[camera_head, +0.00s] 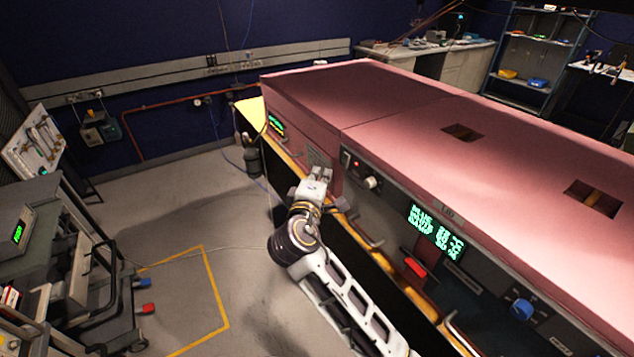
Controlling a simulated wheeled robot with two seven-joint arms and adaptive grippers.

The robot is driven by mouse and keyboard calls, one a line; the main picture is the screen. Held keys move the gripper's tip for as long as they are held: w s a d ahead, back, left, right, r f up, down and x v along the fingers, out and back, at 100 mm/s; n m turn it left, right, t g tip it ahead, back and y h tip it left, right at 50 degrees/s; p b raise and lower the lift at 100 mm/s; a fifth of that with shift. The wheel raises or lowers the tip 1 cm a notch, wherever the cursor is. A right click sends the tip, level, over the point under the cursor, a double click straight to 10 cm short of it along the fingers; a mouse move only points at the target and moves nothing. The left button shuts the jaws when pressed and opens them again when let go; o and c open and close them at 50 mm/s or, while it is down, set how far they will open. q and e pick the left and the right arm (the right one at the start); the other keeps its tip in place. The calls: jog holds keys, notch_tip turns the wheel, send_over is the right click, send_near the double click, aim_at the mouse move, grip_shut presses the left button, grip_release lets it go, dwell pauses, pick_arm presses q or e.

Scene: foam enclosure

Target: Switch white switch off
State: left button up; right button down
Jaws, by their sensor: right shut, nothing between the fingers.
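A white rotary switch (372,182) sits on the dark front panel of the pink foam enclosure (390,95), near the panel's left end. A small red light (355,163) glows just up and left of it. My right gripper (323,173) is shut and empty, in front of the enclosure. In the picture it is left of the white switch, with a gap between them. Which way the switch's pointer faces is too small to tell. My left gripper is not in view.
Along the same panel are a green-lit display (436,232), a red handle (415,267) and a blue knob (522,308). Metal handles and a yellow-orange edge run below the panel, close to my arm. A cart (85,290) stands at left; the floor between is mostly clear.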

aim_at(346, 160)
jog(key=w+d, duration=0.1)
jog(key=w+d+p, duration=0.1)
jog(key=w, duration=0.1)
jog(key=w+d, duration=0.1)
jog(key=shift+w+d+f, duration=0.2)
jog(key=shift+d+f, duration=0.05)
jog(key=shift+f, duration=0.15)
jog(key=shift+w+d+f+n+t+b, duration=0.2)
jog(key=shift+d+n+t+b, duration=0.1)
jog(key=shift+t, duration=0.1)
dwell(0.5)
